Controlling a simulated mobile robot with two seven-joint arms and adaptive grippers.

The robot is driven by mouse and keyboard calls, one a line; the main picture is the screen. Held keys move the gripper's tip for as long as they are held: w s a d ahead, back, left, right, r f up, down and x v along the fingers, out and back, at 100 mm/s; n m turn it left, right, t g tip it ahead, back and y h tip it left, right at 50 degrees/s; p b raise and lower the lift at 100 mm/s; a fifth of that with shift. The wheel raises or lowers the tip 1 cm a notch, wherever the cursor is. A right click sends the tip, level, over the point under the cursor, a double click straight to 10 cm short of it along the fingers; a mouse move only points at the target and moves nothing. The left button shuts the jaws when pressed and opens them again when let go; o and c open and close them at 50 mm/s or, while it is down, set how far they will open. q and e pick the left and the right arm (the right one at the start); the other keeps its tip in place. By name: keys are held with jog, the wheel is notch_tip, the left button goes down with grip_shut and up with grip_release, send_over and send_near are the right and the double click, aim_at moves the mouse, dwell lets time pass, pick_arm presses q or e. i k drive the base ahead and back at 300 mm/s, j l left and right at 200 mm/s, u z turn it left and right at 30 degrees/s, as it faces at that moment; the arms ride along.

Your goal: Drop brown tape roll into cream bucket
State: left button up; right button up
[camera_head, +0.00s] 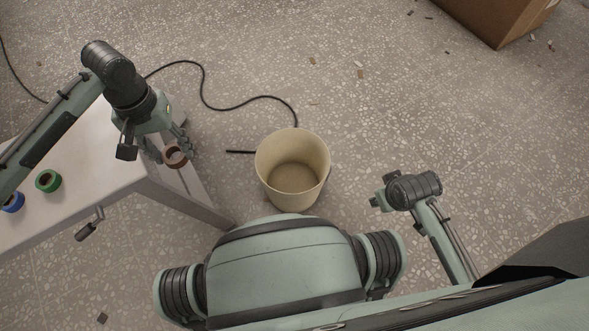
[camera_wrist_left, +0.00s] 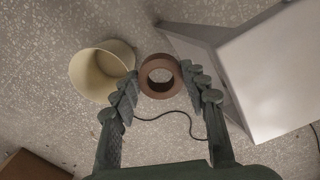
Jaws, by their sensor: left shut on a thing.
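The brown tape roll (camera_head: 174,156) is between the fingers of my left gripper (camera_head: 176,148), which is shut on it. In the head view they are near the right edge of the white table, left of the bucket. The left wrist view shows the roll (camera_wrist_left: 160,76) between the fingertips of the left gripper (camera_wrist_left: 160,84), its hole facing the camera. The cream bucket (camera_head: 293,150) stands upright on the floor, and its visible inside is empty. It also shows in the left wrist view (camera_wrist_left: 88,78), left of the roll. My right arm is at the right; its gripper's finger state is unclear (camera_head: 380,200).
The white table (camera_head: 100,190) holds a green tape roll (camera_head: 48,181) and a blue tape roll (camera_head: 14,203). A black cable (camera_head: 225,108) lies on the floor behind the bucket. A cardboard box (camera_head: 495,18) stands at the top right. Small debris dots the otherwise open floor.

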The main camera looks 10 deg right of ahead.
aim_at(288, 185)
jog(key=i+l, duration=0.1)
jog(key=l, duration=0.35)
jog(key=i+l+u, duration=0.1)
jog(key=l, duration=0.3)
jog(key=l+u, duration=0.1)
jog(key=l, duration=0.35)
jog(key=i, duration=0.05)
